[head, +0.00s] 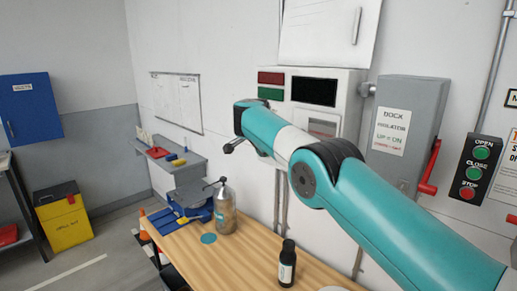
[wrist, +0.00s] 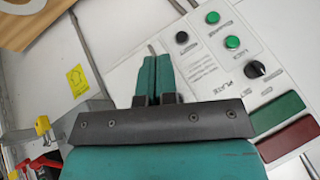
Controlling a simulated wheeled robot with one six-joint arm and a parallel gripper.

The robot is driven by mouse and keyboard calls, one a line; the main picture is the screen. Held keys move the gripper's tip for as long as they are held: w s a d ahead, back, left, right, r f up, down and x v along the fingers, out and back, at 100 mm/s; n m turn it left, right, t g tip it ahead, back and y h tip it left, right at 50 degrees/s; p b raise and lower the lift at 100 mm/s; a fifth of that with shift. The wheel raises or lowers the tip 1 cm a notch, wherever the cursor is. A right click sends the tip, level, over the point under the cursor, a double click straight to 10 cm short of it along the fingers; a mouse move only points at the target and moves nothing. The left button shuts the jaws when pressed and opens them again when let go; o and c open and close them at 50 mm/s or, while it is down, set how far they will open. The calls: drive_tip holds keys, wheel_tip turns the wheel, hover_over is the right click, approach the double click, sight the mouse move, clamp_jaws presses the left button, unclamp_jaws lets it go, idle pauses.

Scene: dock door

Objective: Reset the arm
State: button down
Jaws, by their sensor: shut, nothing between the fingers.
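My gripper (wrist: 148,75) shows in the wrist view with its two teal fingers together and nothing between them. In the head view my gripper (head: 230,148) is at the end of my raised teal arm, left of the control panel and above the wooden table. Behind the fingers in the wrist view is the white control panel (wrist: 225,65) with green buttons, a black knob and red and green blocks. The gripper appears apart from the panel. In the head view my arm hides part of that panel (head: 350,88).
The wooden table (head: 252,262) holds a dark bottle (head: 287,264), a clear pump bottle (head: 225,210) and a blue item (head: 182,206). A grey box with a red lever (head: 430,170) and an open/close/stop station (head: 475,168) are at right. A grey shelf (head: 183,172) stands behind.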

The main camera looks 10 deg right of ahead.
drive_tip(key=s+f+n+g+y+b, duration=0.2)
drive_tip(key=s+f+n+b, duration=0.3)
drive_tip(key=s, duration=1.2)
drive_tip(key=s+f+n+g+y+b, duration=0.2)
drive_tip(key=s+f+n+b, duration=0.3)
drive_tip(key=s, duration=1.3)
drive_tip(key=s+f+n+g+y+b, duration=0.2)
drive_tip(key=s+f+n+b, duration=0.3)
drive_tip(key=s, duration=1.3)
drive_tip(key=n+b, duration=0.3)
drive_tip(key=n, duration=0.2)
drive_tip(key=shift+d+f+g+y, duration=0.3)
drive_tip(key=shift+d+f+g, duration=0.05)
drive_tip(key=shift+d+g, duration=0.05)
